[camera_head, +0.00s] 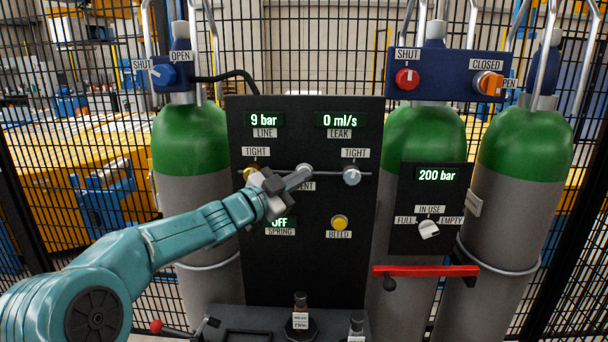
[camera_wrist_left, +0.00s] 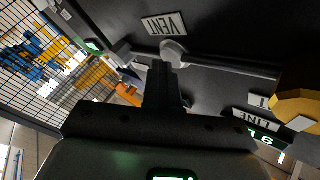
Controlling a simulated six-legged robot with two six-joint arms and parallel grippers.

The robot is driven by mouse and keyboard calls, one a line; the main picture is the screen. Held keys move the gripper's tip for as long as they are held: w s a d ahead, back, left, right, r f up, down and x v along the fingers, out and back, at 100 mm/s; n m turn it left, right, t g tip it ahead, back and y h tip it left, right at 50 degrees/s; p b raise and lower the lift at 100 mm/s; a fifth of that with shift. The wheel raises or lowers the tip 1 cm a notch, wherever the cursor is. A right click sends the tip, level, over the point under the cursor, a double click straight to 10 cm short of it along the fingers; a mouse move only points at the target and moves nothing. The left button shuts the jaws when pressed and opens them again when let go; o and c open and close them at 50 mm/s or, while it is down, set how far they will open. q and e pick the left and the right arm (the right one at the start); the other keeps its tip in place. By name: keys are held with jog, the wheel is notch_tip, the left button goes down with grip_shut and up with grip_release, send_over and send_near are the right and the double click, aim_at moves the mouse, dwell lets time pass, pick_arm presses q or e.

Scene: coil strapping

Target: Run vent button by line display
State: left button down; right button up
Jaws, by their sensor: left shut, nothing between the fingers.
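The black panel (camera_head: 300,262) has a LINE display (camera_head: 264,120) reading 9 bar. The vent button (camera_head: 304,169) is a grey round knob in the panel's middle, with its VENT label partly hidden by my gripper. My left gripper (camera_head: 299,178) is shut and empty, its tips at the button's lower edge. In the left wrist view, the dark fingers (camera_wrist_left: 163,85) point at the pale vent button (camera_wrist_left: 173,50) below the VENT label (camera_wrist_left: 165,24). They look close to or touching it; I cannot tell which. My right gripper is not in view.
The LEAK display (camera_head: 337,120) reads 0 ml/s. A brass knob (camera_head: 250,172) and a silver knob (camera_head: 352,176), both labelled TIGHT, flank the button. A yellow BLEED button (camera_head: 339,222) sits below. Green-topped cylinders (camera_head: 190,140) stand behind, before a mesh fence.

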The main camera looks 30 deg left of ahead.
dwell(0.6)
pick_arm(q)
jog(key=shift+s+d+f+b, duration=0.1)
jog(key=shift+s+d+b, duration=0.35)
jog(key=shift+s+b, duration=0.25)
jog(key=s+d, duration=0.1)
jog(key=s+b, duration=0.1)
jog(key=s, duration=0.1)
jog(key=s+d+b, duration=0.1)
jog(key=shift+s+d, duration=0.2)
jog(key=shift+d, duration=0.1)
dwell(0.5)
